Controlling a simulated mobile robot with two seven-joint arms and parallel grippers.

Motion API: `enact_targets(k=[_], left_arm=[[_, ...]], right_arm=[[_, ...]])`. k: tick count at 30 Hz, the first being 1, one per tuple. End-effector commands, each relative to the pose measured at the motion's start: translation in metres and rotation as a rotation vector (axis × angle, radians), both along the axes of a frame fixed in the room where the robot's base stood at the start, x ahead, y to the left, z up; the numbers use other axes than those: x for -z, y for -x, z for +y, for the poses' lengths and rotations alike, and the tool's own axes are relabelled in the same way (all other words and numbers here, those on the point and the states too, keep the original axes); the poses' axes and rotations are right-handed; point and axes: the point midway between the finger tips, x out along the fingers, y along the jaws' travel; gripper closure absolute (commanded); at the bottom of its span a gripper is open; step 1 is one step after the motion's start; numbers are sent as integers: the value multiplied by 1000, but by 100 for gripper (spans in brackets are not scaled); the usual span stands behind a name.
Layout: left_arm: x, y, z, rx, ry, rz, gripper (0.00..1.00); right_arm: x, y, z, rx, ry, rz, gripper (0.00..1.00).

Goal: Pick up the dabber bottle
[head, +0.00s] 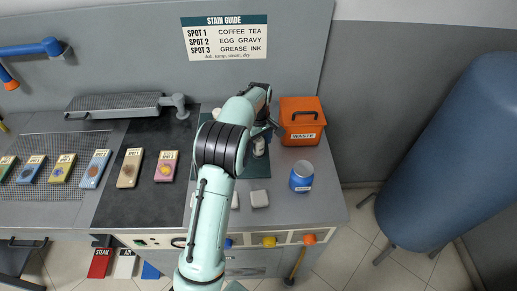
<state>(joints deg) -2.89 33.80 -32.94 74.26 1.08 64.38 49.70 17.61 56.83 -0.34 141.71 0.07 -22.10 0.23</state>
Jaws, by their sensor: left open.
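A small white bottle (259,147), which looks like the dabber bottle, stands on the dark green mat (258,189). My left arm reaches up across the counter and hides part of the mat. My left gripper (271,127) is open, just above and beside the white bottle in the picture. The arm partly covers its fingers, and I cannot tell whether they touch the bottle. A blue jar with a pale label (301,177) stands apart to the right. My right gripper is not in view.
An orange waste bin (302,120) stands close to the right of my left gripper. White blocks (259,199) lie at the mat's front. Several stained swatches (166,166) lie to the left. A large blue tank (455,150) stands beyond the counter's right edge.

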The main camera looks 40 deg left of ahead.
Motion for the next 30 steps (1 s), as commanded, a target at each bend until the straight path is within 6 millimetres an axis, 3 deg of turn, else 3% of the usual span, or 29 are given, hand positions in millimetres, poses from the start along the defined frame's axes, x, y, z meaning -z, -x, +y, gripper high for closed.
enact_targets(k=[4,12,13,14,18,30], left_arm=[[17,0,0,0,1,1,26],[21,0,0,1,0,-1,26],[21,0,0,1,0,-1,30],[21,0,0,0,0,-1,39],[21,0,0,0,0,-1,85],[16,-1,0,1,0,-2,87]], right_arm=[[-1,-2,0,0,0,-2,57],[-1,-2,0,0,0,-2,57],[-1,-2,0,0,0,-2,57],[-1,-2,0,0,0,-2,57],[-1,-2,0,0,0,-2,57],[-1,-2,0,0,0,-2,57]])
